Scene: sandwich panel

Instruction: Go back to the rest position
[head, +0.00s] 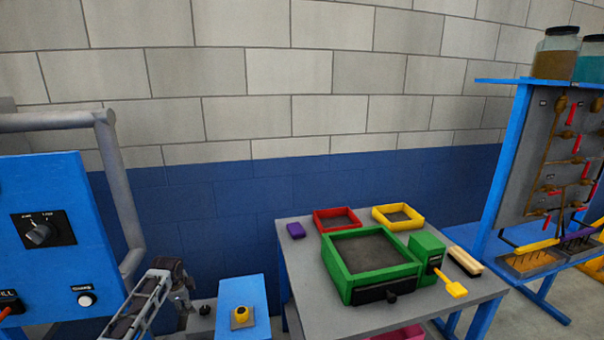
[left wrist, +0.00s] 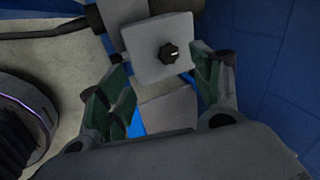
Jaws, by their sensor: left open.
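My left gripper (head: 182,288) is low in the head view, left of the blue box with a yellow knob. It also shows in the left wrist view (left wrist: 166,66), where its two green-padded fingers stand apart with nothing held between them. Beyond the fingers is a grey box (left wrist: 150,60) with a black knob (left wrist: 169,53); I cannot tell the exact gap to it. My right gripper is in neither view.
A blue panel (head: 60,190) with a grey tube frame stands at left. The blue box (head: 256,291) is right of the gripper. A grey table (head: 455,306) holds a green-framed sifter (head: 360,290), red tray (head: 322,229) and yellow tray (head: 381,226). A blue rack (head: 500,170) stands at right.

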